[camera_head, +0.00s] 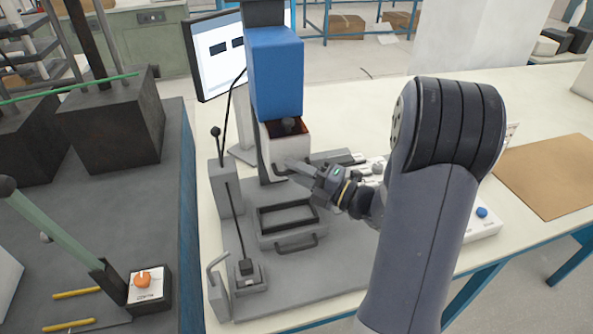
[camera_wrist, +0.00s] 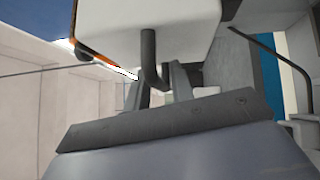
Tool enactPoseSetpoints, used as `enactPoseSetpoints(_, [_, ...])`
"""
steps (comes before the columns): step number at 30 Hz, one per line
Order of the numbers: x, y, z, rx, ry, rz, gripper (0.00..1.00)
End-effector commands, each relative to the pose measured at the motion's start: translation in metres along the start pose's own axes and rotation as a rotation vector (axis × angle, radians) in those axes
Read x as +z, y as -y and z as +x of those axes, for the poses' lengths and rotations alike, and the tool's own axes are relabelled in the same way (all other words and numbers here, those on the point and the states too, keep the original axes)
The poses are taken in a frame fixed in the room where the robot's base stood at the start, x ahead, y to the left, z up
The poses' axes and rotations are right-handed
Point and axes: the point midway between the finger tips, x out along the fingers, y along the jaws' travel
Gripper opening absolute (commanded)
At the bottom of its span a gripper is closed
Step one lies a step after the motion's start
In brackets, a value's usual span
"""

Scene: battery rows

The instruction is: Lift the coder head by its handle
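The coder head is the white box with a dark, orange-edged open top (camera_head: 287,145), under the blue column of the machine. Its white underside (camera_wrist: 185,28) fills the top of the wrist view. A dark bent rod, the handle (camera_wrist: 148,48), hangs from it and curves to the right at its lower end. My gripper (camera_head: 288,166) reaches in from the right, just below the head's front. In the wrist view, the fingers of my gripper (camera_wrist: 156,88) stand apart on either side of the handle's lower bend. The gap shows between them; contact with the handle is unclear.
A grey frame with a front handle (camera_head: 290,240) lies on the fixture plate below my arm. An upright lever (camera_head: 222,185) stands left of the head. The monitor (camera_head: 217,55) is behind left. A brown board (camera_head: 550,175) lies on the table at right.

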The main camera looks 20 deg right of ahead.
Motion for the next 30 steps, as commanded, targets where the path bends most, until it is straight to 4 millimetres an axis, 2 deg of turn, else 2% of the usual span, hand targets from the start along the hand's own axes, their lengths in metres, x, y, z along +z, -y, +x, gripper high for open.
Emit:
enactPoseSetpoints(3, [0.000, 0.000, 0.000, -0.001, 0.000, 0.001, 0.32])
enactPoseSetpoints(14, [0.000, 0.001, -0.007, -0.001, 0.002, 0.001, 0.32])
enactPoseSetpoints(30, [0.001, 0.001, -0.090, -0.001, 0.004, 0.001, 0.32])
